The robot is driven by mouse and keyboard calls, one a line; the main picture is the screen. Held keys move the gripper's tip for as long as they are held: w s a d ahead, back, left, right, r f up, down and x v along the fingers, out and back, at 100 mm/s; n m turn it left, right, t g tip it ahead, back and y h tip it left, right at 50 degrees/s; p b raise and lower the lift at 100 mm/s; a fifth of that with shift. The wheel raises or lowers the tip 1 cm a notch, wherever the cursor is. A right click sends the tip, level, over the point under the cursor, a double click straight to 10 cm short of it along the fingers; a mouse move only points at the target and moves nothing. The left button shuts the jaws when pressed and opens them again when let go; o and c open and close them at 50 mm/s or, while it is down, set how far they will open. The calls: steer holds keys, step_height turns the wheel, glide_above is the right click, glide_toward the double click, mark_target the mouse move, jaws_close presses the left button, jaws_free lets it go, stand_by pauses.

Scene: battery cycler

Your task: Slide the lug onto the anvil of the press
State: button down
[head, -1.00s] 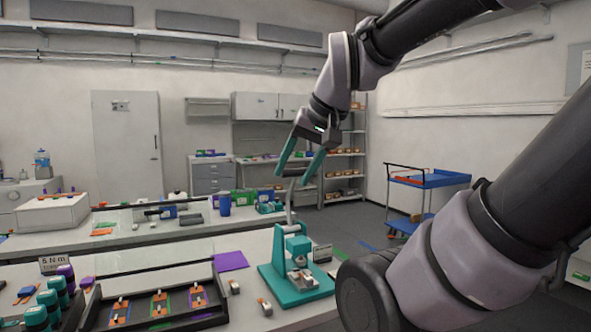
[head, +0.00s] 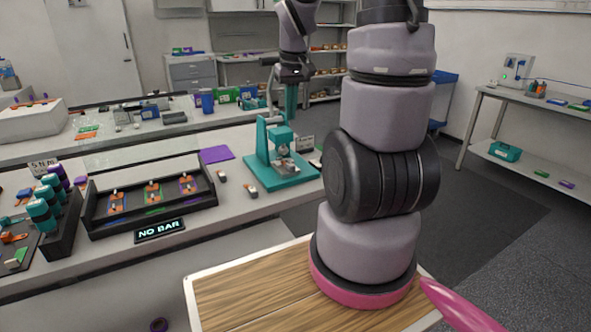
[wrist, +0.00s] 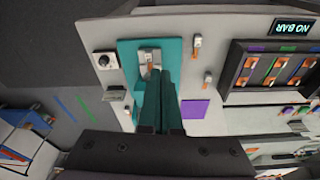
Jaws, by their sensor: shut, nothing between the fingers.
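The teal press (head: 264,140) stands on its teal base plate (head: 298,182) near the bench's right end; the plate also shows in the wrist view (wrist: 128,52). A metal fitting with a copper-coloured part (wrist: 150,58) sits on the press; whether it is a lug or the anvil itself I cannot tell. Two small pale-and-copper pieces, perhaps lugs, lie on the bench left of the press, one farther back (head: 221,177) and one nearer (head: 251,190). My gripper (head: 291,118) is shut and empty. Its teal fingers point down behind the press, and overlap it in the wrist view (wrist: 160,75).
A black tray (head: 112,222) with coloured slots stands left, behind a "NO BAR" display (head: 160,231). Teal-topped cylinders (head: 42,215) stand at the far left. A purple sheet (head: 216,154) lies flat beyond the two loose pieces. A small sign (head: 304,143) stands right of the press.

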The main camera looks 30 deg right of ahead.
steer(key=n+g, duration=0.1)
steer(key=g, duration=0.1)
glide_toward(292, 167)
steer(key=s+r, duration=0.1)
steer(key=s, duration=0.5)
steer(key=shift+n, duration=0.3)
steer(key=f, duration=1)
steer(key=shift+w+d+f, duration=0.15)
steer(key=shift+d+f, duration=0.1)
steer(key=shift+f, duration=0.1)
steer(key=w, duration=0.3)
steer(key=shift+w, duration=0.55)
steer(key=shift+w+a, duration=0.1)
steer(key=shift+w, duration=0.75)
